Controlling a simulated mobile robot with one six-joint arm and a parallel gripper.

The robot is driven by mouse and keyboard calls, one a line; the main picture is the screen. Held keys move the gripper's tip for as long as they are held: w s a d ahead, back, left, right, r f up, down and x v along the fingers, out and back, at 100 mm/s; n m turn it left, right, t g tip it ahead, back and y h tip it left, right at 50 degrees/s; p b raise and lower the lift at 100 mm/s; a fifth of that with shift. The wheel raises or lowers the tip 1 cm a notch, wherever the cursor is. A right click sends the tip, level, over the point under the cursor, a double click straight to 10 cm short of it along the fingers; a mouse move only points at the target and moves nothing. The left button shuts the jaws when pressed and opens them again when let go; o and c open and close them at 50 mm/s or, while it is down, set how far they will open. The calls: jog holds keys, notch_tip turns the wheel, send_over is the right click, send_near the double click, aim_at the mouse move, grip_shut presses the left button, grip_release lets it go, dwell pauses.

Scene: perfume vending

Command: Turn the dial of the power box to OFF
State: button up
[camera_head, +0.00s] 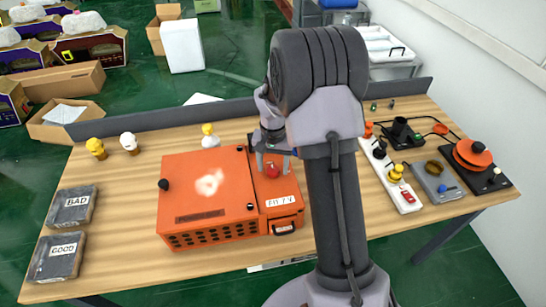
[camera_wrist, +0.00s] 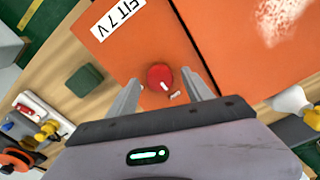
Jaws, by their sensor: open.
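The orange power box (camera_head: 208,195) stands on the wooden table, with a narrower orange panel on its right side bearing a white "FIT 7 V" label (camera_head: 280,201). The round red dial (camera_head: 273,171) is on that panel; in the wrist view, the dial (camera_wrist: 158,73) has a white mark pointing to the lower right, towards a small white label too small to read. My gripper (camera_head: 272,168) points down over the dial. In the wrist view, my gripper's fingers (camera_wrist: 161,80) are apart, one on each side of the dial; I cannot tell whether they touch it.
A white power strip (camera_head: 404,193), a grey device (camera_head: 437,181) and a black-and-orange device (camera_head: 472,155) lie to the right. Dark GOOD (camera_head: 57,257) and BAD (camera_head: 72,208) trays lie at the left. Small bottles (camera_head: 129,141) stand along the back, before a grey rail (camera_head: 170,119).

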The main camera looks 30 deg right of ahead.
aim_at(273, 169)
notch_tip(273, 169, up, 17)
jog(key=p, duration=0.3)
